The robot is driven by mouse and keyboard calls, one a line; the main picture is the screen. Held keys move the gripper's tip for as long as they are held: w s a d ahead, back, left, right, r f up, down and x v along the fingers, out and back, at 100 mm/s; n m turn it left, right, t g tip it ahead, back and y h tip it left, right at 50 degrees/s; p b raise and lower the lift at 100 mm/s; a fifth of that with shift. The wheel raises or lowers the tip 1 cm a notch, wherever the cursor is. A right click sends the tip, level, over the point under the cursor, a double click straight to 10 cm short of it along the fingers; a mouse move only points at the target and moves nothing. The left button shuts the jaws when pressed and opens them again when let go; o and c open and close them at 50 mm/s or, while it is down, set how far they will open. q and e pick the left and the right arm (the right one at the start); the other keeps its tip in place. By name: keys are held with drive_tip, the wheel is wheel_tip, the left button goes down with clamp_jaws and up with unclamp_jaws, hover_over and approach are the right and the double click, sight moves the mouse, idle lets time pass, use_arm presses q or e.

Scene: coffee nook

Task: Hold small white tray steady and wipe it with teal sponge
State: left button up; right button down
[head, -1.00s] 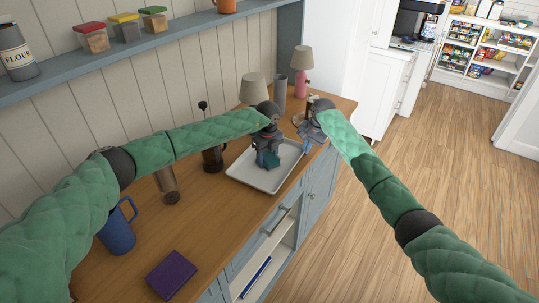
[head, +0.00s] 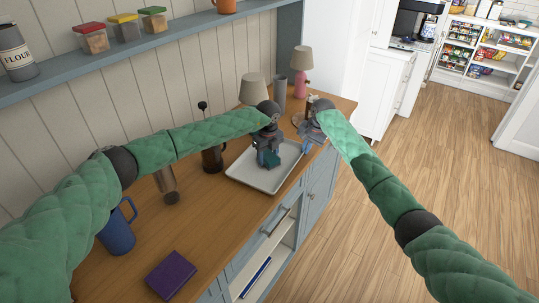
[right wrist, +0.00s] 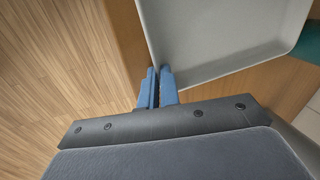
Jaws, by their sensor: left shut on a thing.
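The small white tray (head: 245,178) lies flat on the wooden counter, and its pale inside also fills the top of the right wrist view (right wrist: 215,40). My left gripper (head: 268,149) is over the tray, shut on the teal sponge (head: 270,159). The sponge is low at the tray's inner floor; exact contact is hard to tell. My right gripper (head: 309,138) is at the tray's right end. In the right wrist view its blue fingers (right wrist: 158,88) are close together, with the tray's rim at a corner between them.
A dark coffee press (head: 213,158), a brown-and-clear tumbler (head: 167,183), a blue mug (head: 117,232) and a purple book (head: 171,275) stand or lie left of the tray. Two lamps and a grey cylinder (head: 280,93) stand behind. The counter's front edge runs close to the tray.

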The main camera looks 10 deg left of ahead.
sight(266, 158)
use_arm(q)
drive_tip(key=shift+s+a, duration=0.35)
drive_tip(key=shift+s, duration=0.45)
drive_tip(key=shift+r, duration=4.1)
drive_tip(key=shift+f, duration=0.15)
